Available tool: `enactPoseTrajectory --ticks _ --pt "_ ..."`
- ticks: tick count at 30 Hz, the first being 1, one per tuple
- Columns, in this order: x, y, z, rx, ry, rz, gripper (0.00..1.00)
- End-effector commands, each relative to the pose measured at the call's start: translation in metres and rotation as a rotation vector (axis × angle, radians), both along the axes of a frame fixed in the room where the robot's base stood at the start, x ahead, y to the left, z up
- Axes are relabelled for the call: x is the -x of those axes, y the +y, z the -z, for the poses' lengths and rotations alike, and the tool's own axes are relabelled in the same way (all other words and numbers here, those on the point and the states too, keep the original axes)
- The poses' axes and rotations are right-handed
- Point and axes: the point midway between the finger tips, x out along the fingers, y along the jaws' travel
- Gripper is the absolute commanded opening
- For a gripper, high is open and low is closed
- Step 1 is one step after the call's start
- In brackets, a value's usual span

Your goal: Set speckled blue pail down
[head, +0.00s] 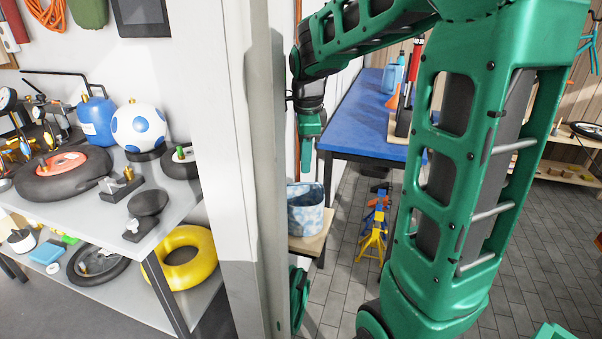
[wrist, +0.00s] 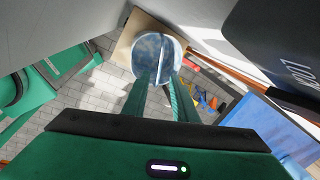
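The speckled blue pail (head: 305,214) stands upright on a small wooden surface (head: 317,243) beside the pale post. My gripper (head: 306,170) points down just above its rim in the head view. In the wrist view the pail (wrist: 150,50) lies beyond my fingertips (wrist: 164,80), with a thin pale strip, apparently its handle, across its mouth. The pail's base is hidden in the wrist view.
A pale post (head: 265,180) stands close to the pail's left. A blue-topped bench (head: 360,115) is behind to the right. Yellow and blue stands (head: 372,235) are on the tiled floor. A grey workbench (head: 170,205) with tyres and tools fills the left.

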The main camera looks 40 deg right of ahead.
Motion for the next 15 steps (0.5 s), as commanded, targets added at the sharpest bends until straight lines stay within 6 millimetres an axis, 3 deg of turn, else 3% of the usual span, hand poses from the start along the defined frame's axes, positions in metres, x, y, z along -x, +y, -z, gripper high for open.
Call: enactPoseTrajectory --ticks 6,15 --pt "0.003 0.002 -0.019 0.0 -0.001 0.0 0.26" --pt "0.004 0.002 -0.021 0.0 0.0 0.001 0.26"
